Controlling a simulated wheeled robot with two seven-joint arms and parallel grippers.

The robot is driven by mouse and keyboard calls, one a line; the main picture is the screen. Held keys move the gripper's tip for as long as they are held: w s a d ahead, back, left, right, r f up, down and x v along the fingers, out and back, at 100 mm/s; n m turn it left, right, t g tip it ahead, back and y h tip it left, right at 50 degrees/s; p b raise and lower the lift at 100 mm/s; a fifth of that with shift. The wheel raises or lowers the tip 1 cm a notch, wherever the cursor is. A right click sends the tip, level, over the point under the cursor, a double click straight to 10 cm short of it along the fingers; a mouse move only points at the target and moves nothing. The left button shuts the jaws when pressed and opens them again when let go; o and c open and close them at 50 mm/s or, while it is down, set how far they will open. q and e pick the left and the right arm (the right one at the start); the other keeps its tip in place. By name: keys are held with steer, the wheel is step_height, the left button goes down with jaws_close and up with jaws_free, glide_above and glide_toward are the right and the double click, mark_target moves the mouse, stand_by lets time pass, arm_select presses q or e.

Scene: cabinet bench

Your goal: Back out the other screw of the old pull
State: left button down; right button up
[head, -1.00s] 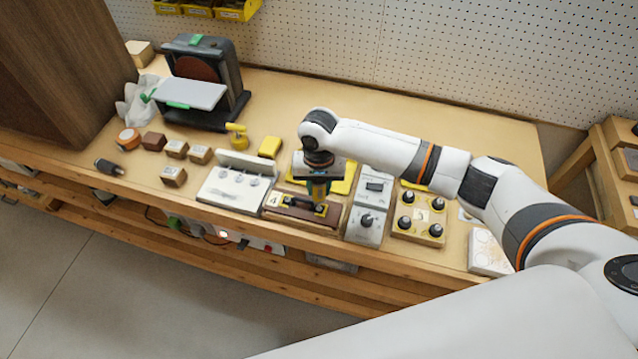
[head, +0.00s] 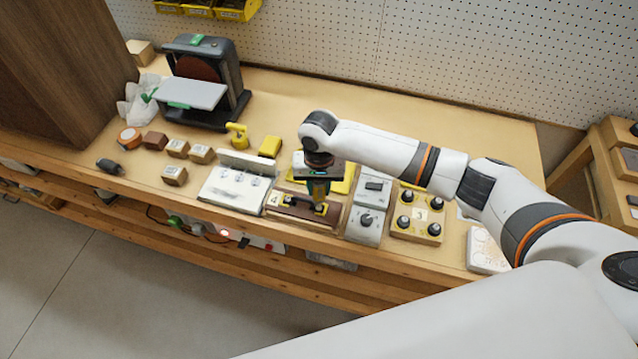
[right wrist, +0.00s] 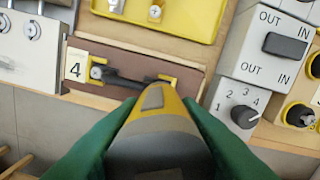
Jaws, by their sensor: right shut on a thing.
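The old pull (right wrist: 122,82) is a dark bar with yellow end brackets on a brown panel (right wrist: 135,60), beside a label reading 4. A silver screw head (right wrist: 97,72) shows at its left end. My right gripper (head: 319,193) is over the right part of the panel (head: 290,211). Its green fingers are shut on a yellow and grey driver (right wrist: 155,130), which points at the pull's right end. The driver's tip and the right screw are hidden behind its body, so I cannot tell whether they touch. My left gripper is not in view.
A yellow tray (right wrist: 185,18) with small metal parts lies just behind the panel. A white hook fixture (head: 232,188) stands to the left. A grey switch box (head: 365,218) and a knob board (head: 418,217) stand close on the right.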

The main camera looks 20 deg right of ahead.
steer(key=shift+p, duration=0.55)
stand_by(0.5)
steer(key=shift+f, duration=0.3)
stand_by(0.8)
steer(key=shift+s+f+p, duration=0.15)
steer(key=shift+s+p, duration=0.1)
steer(key=shift+p, duration=0.2)
stand_by(0.5)
steer(key=shift+c, duration=0.8)
steer(key=shift+w+r+p, duration=0.2)
steer(key=shift+r+p, duration=0.8)
steer(key=shift+p, duration=0.2)
step_height(320, 180, up, 4)
steer(key=p, duration=0.4)
steer(key=shift+r, duration=0.15)
steer(key=shift+w, duration=0.1)
